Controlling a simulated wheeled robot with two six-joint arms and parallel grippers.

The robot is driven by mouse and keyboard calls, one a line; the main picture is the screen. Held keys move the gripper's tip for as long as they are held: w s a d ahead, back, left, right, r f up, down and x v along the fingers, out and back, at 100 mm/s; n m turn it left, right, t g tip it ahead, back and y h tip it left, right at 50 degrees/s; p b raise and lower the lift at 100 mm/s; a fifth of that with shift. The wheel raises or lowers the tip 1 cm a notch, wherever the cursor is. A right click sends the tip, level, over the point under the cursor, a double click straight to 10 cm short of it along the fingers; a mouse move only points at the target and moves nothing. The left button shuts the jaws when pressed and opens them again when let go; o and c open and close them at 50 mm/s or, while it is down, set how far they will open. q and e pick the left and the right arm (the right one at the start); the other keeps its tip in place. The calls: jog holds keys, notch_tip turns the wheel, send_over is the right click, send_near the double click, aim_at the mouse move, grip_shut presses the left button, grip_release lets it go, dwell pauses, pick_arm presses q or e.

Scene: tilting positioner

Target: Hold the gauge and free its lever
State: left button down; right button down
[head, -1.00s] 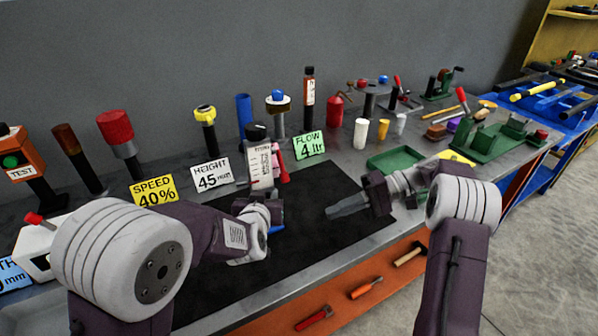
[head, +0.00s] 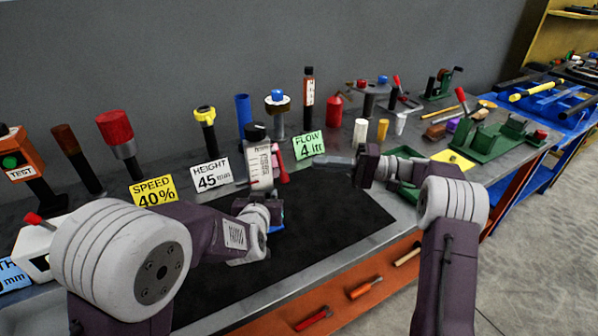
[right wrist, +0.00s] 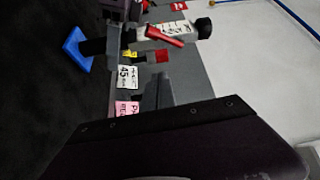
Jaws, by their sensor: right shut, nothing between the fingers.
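The gauge (head: 260,167) stands upright at the middle of the bench, a white printed body with a black knob on top. Its red lever (head: 281,166) is along its right side. In the right wrist view the gauge (right wrist: 148,36) appears sideways, with the lever (right wrist: 166,36) across the body and a blue base (right wrist: 77,48). My left gripper (head: 266,213) is low at the gauge's foot; its own wrist hides the fingers, so its grip is unclear. My right gripper (head: 336,162) is shut and empty, pointing left toward the lever, with a gap between.
Cards for speed (head: 154,191), height (head: 211,175) and flow (head: 309,145) stand around the gauge. Several posts and knobs line the back. A green tray (head: 398,153) lies behind my right wrist. The black mat (head: 330,215) is clear in front.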

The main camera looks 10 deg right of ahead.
aim_at(281, 166)
jog(key=s+a, duration=0.2)
jog(key=a, duration=0.4)
jog(key=shift+s+a, duration=0.2)
jog(key=shift+s, duration=0.15)
